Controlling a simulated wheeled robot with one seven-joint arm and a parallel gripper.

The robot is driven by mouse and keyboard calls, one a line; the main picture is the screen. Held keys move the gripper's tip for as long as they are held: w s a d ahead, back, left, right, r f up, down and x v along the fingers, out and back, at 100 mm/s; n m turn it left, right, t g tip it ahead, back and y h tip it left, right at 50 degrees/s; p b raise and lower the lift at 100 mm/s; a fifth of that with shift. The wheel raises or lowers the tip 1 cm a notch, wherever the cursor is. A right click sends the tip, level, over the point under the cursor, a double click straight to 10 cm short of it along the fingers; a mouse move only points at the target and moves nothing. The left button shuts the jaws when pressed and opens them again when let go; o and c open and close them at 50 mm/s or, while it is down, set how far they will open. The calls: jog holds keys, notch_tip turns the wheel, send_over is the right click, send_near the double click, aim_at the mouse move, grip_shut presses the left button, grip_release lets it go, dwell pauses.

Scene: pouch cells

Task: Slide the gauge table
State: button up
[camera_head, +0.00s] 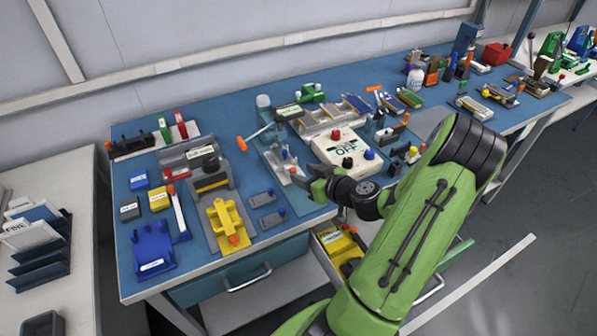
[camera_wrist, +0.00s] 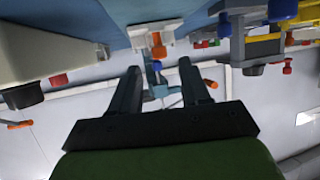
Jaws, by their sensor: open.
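My gripper (camera_head: 308,180) is open and empty above the front part of the bench. It also shows in the wrist view (camera_wrist: 159,70), with both dark fingers apart. A grey stand (camera_head: 270,152) with a blue post and an orange-tipped lever is just left of my gripper. At its front a pale sliding piece (camera_head: 284,175), which looks like the gauge table, carries a small orange knob (camera_head: 293,170). In the wrist view the orange knob (camera_wrist: 157,45) lies beyond the fingertips, roughly centred between them and apart from them. The wrist view appears upside down.
A white box with a red button (camera_head: 342,148) stands close right of my gripper. A yellow fixture (camera_head: 227,222) and small grey blocks (camera_head: 270,218) are to the left. An open drawer (camera_head: 335,243) juts out below. The bench's front left edge has some bare blue surface.

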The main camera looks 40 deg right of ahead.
aim_at(295, 170)
jog(key=x, duration=0.3)
jog(key=shift+w+f, duration=0.1)
jog(key=shift+w, duration=0.2)
grip_shut()
